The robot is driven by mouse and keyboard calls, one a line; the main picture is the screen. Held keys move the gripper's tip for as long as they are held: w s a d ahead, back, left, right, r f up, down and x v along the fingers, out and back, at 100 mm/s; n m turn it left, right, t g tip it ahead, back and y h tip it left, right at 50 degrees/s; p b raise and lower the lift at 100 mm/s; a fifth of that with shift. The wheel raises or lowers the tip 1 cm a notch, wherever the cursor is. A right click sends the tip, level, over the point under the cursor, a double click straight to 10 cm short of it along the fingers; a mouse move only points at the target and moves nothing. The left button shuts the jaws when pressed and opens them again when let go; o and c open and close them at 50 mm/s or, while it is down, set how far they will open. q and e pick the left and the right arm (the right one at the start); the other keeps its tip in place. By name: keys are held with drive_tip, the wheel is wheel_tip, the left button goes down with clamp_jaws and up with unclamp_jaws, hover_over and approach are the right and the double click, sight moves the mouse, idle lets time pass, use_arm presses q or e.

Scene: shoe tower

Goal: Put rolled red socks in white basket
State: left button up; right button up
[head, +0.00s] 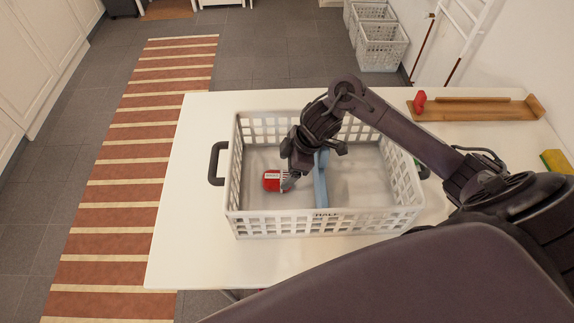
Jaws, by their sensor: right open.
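The white basket (268,222) stands on the white table, with openwork sides and dark handles. The rolled red socks (271,181) lie inside its left half, red with a pale patch on the right end. My right gripper (288,182) reaches down into the basket, open, with its fingertips right at the right end of the socks. Whether the fingers touch the socks, I cannot tell. My left gripper is not in view.
A long blue piece (320,187) runs across the basket's middle, partly behind my right gripper. On the table (190,250) a wooden tray (480,109) lies at the back right, with a small red object (419,101) at its left end. The table's left side is clear.

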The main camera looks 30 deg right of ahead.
drive_tip(key=shift+s+a+f, duration=0.1)
drive_tip(key=shift+s+f, duration=0.2)
drive_tip(key=shift+s, duration=0.1)
drive_tip(key=w+p+v, duration=0.1)
drive_tip(key=p+v, duration=0.1)
drive_tip(key=v, duration=1.1)
drive_tip(key=shift+r, duration=0.15)
